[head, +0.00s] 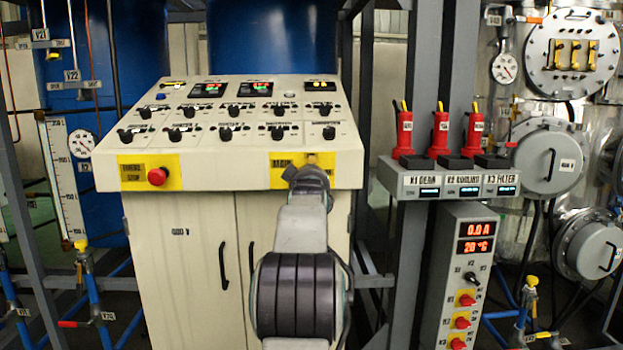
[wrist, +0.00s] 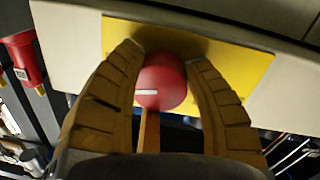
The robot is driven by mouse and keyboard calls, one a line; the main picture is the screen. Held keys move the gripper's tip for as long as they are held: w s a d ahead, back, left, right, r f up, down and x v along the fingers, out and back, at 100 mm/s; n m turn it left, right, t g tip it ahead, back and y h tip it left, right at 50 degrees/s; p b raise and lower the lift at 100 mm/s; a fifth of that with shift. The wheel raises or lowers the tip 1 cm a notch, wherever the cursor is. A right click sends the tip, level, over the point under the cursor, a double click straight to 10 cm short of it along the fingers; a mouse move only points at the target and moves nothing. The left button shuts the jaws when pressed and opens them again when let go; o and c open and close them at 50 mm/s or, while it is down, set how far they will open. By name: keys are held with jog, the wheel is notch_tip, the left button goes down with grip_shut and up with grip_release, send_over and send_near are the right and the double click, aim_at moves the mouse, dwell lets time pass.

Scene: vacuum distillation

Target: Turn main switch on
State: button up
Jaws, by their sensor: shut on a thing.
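The main switch, a round red knob (wrist: 160,82) with a short white mark lying nearly level in the picture, sits on a yellow plate (wrist: 240,65) in the wrist view. My gripper (wrist: 163,68) has its two tan, ribbed fingers closed around the knob, one on each side. In the head view the same yellow plate (head: 282,179) is on the right of the console's front face. My gripper (head: 310,168) reaches its right half, and my wrist hides the knob there.
The cream console (head: 230,145) carries several black knobs and small displays on top. A red emergency button (head: 157,176) is on its front left. A grey post with red clamps (head: 440,134) and a control box (head: 463,285) stand at right.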

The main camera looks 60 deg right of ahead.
jog(key=shift+f, duration=0.3)
jog(key=o, duration=0.9)
jog(key=shift+w+d, duration=0.1)
jog(key=o, duration=0.3)
jog(key=shift+r, duration=0.15)
jog(key=shift+v, duration=6.1)
jog(key=shift+d, duration=0.1)
